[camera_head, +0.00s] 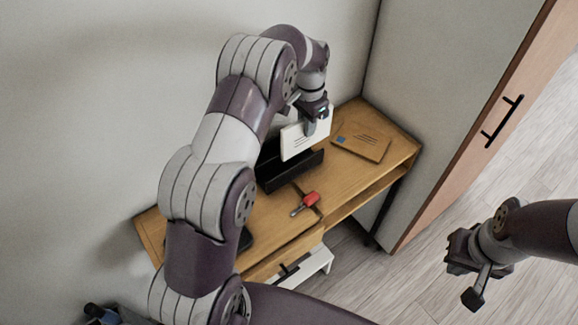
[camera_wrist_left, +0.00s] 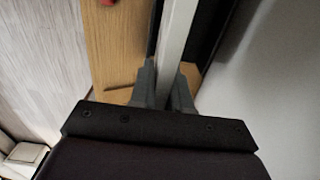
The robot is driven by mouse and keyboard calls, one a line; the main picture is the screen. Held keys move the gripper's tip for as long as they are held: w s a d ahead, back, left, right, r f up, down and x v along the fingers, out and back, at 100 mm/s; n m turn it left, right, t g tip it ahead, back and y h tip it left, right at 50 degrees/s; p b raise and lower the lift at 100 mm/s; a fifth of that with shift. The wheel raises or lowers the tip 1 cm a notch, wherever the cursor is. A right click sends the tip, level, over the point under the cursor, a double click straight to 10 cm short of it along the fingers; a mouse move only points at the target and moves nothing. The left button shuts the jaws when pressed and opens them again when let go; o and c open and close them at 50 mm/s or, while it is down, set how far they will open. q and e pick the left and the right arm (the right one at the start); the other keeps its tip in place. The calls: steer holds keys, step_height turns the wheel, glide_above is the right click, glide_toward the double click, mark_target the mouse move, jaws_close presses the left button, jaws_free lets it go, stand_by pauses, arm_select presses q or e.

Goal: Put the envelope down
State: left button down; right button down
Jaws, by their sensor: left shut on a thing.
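The white envelope (camera_head: 297,143) has dark lines on its face and stands on edge in the head view. My left gripper (camera_head: 318,122) is shut on its upper edge. In the left wrist view the envelope (camera_wrist_left: 177,35) is a pale strip seen edge-on between the two fingers (camera_wrist_left: 165,88). It overlaps the black holder (camera_head: 290,172) on the desk; I cannot tell whether its lower edge is inside the holder or above it. My right gripper (camera_head: 466,276) is empty, its fingers apart, over the floor at the right.
The wooden desk (camera_head: 345,187) stands against the wall. A brown envelope (camera_head: 365,145) with a blue stamp lies right of the holder. Red-handled keys (camera_head: 307,203) lie in front. A white drawer or stool (camera_head: 311,267) shows below. A cabinet with a black handle (camera_head: 502,121) is at right.

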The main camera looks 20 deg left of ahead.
mark_target(298, 132)
arm_select(q)
steer(key=shift+s+a+f+p, duration=0.65)
steer(key=shift+s+a+f, duration=0.2)
steer(key=shift+f, duration=0.1)
steer(key=shift+s+a+f+p, duration=0.2)
steer(key=shift+s+a+f, duration=0.05)
steer(key=shift+a+f, duration=0.2)
steer(key=shift+s+a+f+p, duration=0.2)
steer(key=shift+a+f, duration=0.1)
steer(key=shift+f, duration=0.15)
steer(key=shift+s+a+f, duration=0.1)
steer(key=shift+s+f, duration=0.1)
steer(key=shift+s, duration=0.05)
step_height(298, 132, down, 4)
steer(key=shift+s+r+p, duration=0.15)
steer(key=shift+r+p, duration=0.1)
steer(key=shift+p, duration=0.05)
steer(key=shift+w+f, duration=0.15)
steer(key=shift+w, duration=0.05)
steer(key=shift+s, duration=0.1)
arm_select(e)
steer(key=shift+w+f, duration=0.15)
steer(key=shift+w, duration=0.35)
arm_select(q)
steer(key=shift+f, duration=0.15)
arm_select(e)
steer(key=shift+s, duration=0.1)
